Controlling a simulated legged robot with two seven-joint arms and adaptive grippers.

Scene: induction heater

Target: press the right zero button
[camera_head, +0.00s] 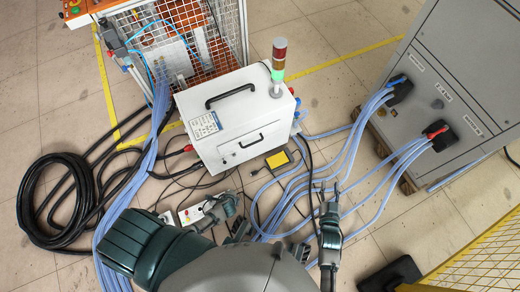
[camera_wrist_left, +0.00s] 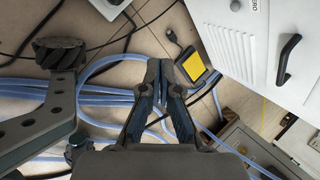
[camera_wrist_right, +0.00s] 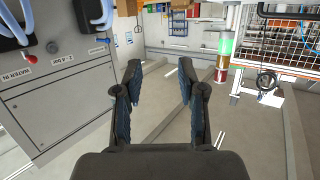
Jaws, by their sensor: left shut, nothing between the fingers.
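The white machine box (camera_head: 247,120) stands on the floor ahead and also fills the upper right of the left wrist view (camera_wrist_left: 248,42). There, a label (camera_wrist_left: 260,8) that seems to end in "ERO" is cut by the top edge, beside a small dark round part (camera_wrist_left: 235,5); I cannot tell whether this is the zero button. My right gripper (camera_head: 329,190) is open and empty, right of and nearer than the box; it also shows in the right wrist view (camera_wrist_right: 159,68). My left gripper (camera_wrist_left: 159,65) is shut and empty, left of the box in its wrist view.
A yellow pedal (camera_head: 278,158) lies before the box. Blue hoses and black cables cover much of the floor. A grey cabinet (camera_head: 435,95) stands right, a wire cage (camera_head: 205,35) behind, and a yellow barrier (camera_head: 485,255) at lower right.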

